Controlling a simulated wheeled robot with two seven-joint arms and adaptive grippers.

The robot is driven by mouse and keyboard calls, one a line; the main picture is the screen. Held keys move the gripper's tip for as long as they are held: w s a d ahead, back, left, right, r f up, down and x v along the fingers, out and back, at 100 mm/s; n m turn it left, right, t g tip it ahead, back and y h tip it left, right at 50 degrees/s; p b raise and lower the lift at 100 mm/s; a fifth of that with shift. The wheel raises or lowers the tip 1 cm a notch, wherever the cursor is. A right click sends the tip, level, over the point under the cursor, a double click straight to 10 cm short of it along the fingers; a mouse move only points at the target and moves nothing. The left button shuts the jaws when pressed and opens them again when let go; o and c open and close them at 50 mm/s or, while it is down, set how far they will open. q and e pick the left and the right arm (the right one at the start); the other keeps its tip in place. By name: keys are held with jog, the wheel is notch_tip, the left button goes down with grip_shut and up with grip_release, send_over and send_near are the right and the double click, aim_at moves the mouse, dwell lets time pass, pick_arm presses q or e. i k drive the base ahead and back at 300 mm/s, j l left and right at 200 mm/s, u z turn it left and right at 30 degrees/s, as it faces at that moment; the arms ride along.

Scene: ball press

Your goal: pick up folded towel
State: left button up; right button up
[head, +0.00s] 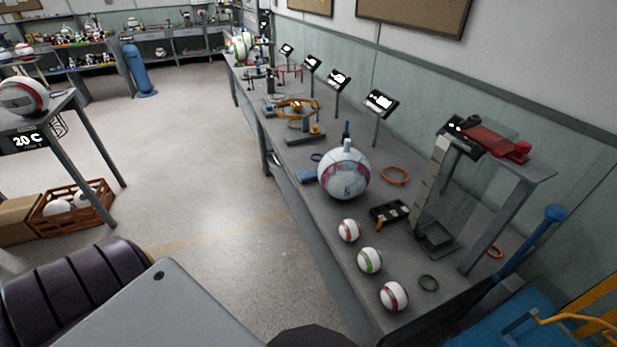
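A small blue flat item (308,175) lies on the grey workbench (350,285), at the left edge of the bench top beside a large white ball (344,172). It looks like folded cloth, but it is too small to be sure that it is the towel. Neither of my grippers is in view. Only dark and grey parts that look like my own body show along the bottom edge.
Three small striped balls (370,260), a black tray (389,213) and rings (396,175) lie on the near bench. A press stand (435,238) rises at right. A crate (72,207) sits at left. The floor (190,170) between is clear.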

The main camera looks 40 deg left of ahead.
aim_at(310, 175)
jog(key=j+z, duration=0.2)
jog(key=j, duration=1.1)
jog(key=k+j+z, duration=0.2)
jog(key=j, duration=1.05)
jog(key=i, duration=0.1)
